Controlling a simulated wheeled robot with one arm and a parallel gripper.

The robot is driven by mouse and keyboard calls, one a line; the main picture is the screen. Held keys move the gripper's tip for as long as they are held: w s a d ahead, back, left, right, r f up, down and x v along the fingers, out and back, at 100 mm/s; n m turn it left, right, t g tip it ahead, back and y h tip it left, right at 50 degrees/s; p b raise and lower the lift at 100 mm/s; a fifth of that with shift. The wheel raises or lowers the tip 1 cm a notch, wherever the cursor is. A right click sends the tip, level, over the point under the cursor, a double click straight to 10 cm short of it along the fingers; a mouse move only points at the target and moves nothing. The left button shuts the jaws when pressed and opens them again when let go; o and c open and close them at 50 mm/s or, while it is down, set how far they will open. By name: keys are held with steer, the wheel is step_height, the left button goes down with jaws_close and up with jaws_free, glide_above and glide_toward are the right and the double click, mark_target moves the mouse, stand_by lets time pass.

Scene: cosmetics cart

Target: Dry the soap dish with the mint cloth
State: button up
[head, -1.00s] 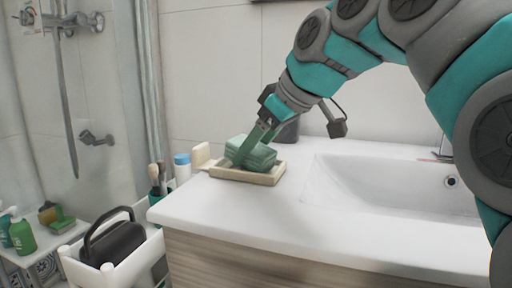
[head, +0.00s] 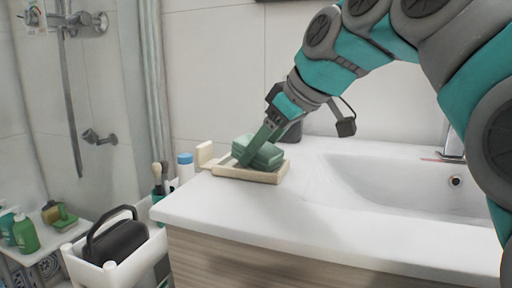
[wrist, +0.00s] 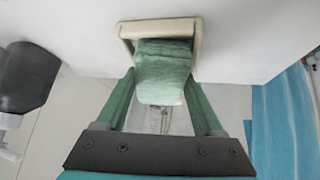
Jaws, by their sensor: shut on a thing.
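The mint cloth (head: 258,152) is a folded green pad. It sits in the cream soap dish (head: 262,176) on the left end of the white counter. My gripper (head: 246,156) reaches down from the upper right and is shut on the cloth. In the wrist view the cloth (wrist: 164,75) lies between my two green fingers and overlaps the dish (wrist: 126,32). The cloth hides most of the dish's inside.
A white sink basin (head: 400,180) with a tap (head: 454,140) is to the right. A dark container (head: 291,131) stands behind the dish. A blue-capped bottle (head: 185,168) and brushes (head: 158,175) are at the left, by a white cart with a black-handled case (head: 118,240).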

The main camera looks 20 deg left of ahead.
steer(key=shift+r+p, duration=2.45)
steer(key=shift+r, duration=1.05)
